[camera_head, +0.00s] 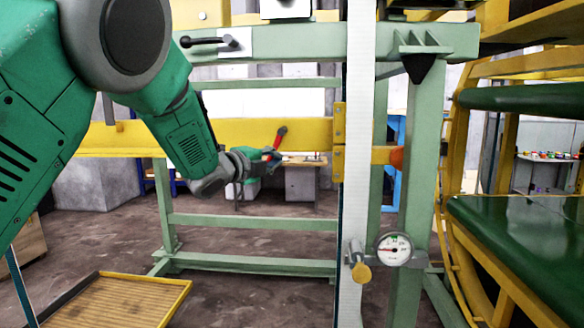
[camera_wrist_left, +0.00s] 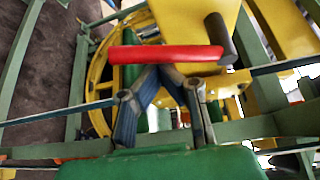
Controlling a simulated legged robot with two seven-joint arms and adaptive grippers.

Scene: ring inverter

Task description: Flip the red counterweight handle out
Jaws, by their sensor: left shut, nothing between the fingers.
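The red counterweight handle (camera_head: 281,136) stands tilted up and to the right in the head view, in front of the yellow beam. In the left wrist view the red handle (camera_wrist_left: 165,53) lies across the picture, with its right end by a dark grey round peg (camera_wrist_left: 219,38). My left gripper (camera_head: 271,155) is beside the lower end of the handle. Its fingers (camera_wrist_left: 160,72) come together just below the handle in the wrist view, shut and empty. I cannot tell whether the fingertips touch the handle. My right gripper is not in view.
The yellow beam (camera_head: 240,134) runs across the green frame (camera_head: 252,222). A white vertical strip (camera_head: 357,120) and a round gauge (camera_head: 394,249) stand right of the handle. The big yellow ring (camera_head: 456,240) is at the right. A ribbed yellow-edged platform (camera_head: 125,300) lies lower left.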

